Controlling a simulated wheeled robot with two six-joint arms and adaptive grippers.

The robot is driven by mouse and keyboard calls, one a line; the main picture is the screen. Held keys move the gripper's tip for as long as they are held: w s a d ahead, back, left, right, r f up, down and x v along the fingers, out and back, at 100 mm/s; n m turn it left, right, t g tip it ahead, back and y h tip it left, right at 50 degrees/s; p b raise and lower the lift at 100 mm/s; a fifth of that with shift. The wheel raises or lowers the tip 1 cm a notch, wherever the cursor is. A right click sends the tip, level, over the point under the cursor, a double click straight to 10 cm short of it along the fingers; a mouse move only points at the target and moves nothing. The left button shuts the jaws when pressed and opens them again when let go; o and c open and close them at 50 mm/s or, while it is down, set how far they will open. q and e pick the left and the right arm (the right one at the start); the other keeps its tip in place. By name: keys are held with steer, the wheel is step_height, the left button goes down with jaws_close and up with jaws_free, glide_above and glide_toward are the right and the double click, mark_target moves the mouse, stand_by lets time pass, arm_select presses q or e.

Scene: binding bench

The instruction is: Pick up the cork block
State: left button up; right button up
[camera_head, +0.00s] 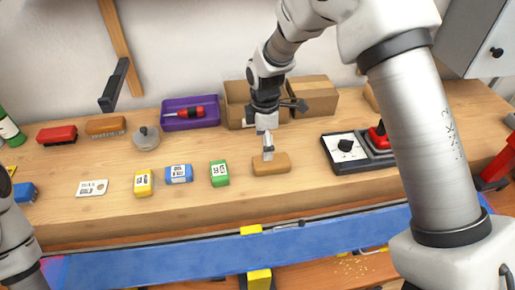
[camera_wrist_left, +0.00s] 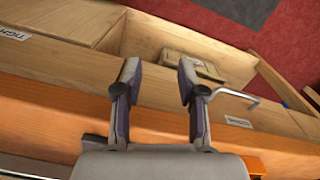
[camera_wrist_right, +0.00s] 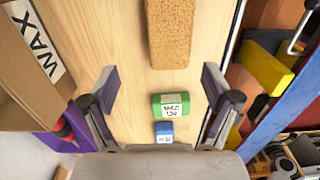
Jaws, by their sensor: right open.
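The cork block (camera_head: 271,163) is a tan, rounded block lying flat near the front of the bench in the head view. It also shows at the top of the right wrist view (camera_wrist_right: 170,35), grainy and brown. My right gripper (camera_head: 275,132) is above and beside it, with one finger partly in front of the block's back edge. In the right wrist view my right gripper (camera_wrist_right: 160,82) is open and empty, with the block beyond the fingertips. My left gripper (camera_wrist_left: 158,72) is open and empty over a wooden drawer; its fingers are not visible in the head view.
A green block (camera_head: 219,173), a blue block (camera_head: 179,173) and a yellow block (camera_head: 143,183) lie left of the cork. A cardboard box (camera_head: 236,103) and purple tray (camera_head: 178,123) stand behind. A blue rail (camera_head: 200,254) runs along the front.

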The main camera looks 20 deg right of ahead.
mark_target(269, 162)
steer(key=shift+f, duration=0.3)
steer(key=s+f+p, duration=0.2)
steer(key=shift+s+d+f, duration=0.1)
steer(key=shift+s+d, duration=0.2)
steer(key=shift+d, duration=0.05)
steer(key=f, duration=0.2)
steer(key=w+f+p, duration=0.1)
steer(key=f, duration=0.1)
steer(key=shift+w+d+f, duration=0.15)
steer(key=shift+w, duration=0.05)
steer(key=shift+s, duration=0.15)
steer(key=shift+c, duration=0.3)
steer(key=shift+s+r, duration=0.2)
steer(key=shift+r, duration=0.05)
steer(key=c, duration=1.3)
steer(key=shift+w+r, duration=0.1)
steer(key=shift+r, duration=0.15)
step_height(269, 162, up, 9)
steer(key=b, duration=0.2)
steer(key=shift+r+b, duration=0.15)
steer(key=shift+b, duration=0.25)
arm_select(q)
steer(key=shift+s+r, duration=0.35)
steer(key=shift+s, duration=0.25)
